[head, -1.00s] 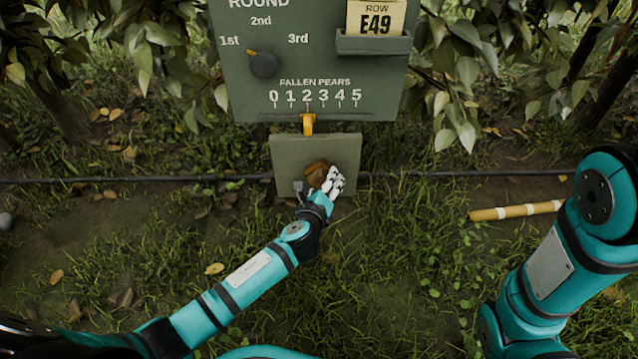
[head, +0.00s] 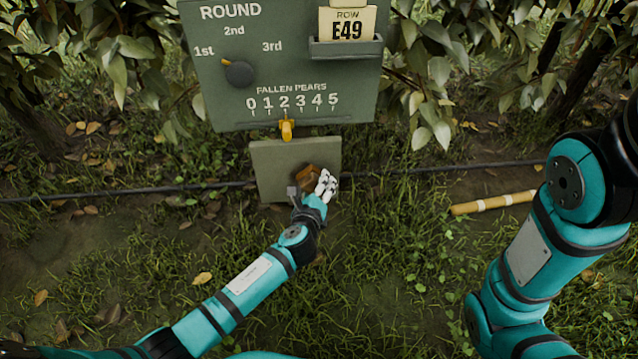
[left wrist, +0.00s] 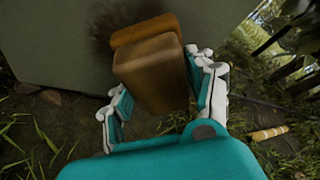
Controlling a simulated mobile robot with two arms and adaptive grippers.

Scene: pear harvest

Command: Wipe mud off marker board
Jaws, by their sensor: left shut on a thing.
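The marker board is a plain grey-green panel (head: 272,168) hanging low under the larger round board. It also fills the upper left of the left wrist view (left wrist: 50,45). A dark brown mud smear (left wrist: 103,27) shows on it there, partly hidden by the block. My left gripper (head: 321,184) is shut on a brown block with an orange-brown far layer (left wrist: 152,70), which looks like a sponge or brush. The block is at the panel's face, right of its middle; contact looks likely. My right arm shows at the right, but its gripper is out of view.
The larger board (head: 225,60) above carries a round dial (head: 239,74), a yellow slider (head: 286,130) and a row card (head: 346,24). A dark hose (head: 120,193) runs behind the panel. A pale banded stick (head: 493,203) lies on the grass at right. Leafy branches flank the board.

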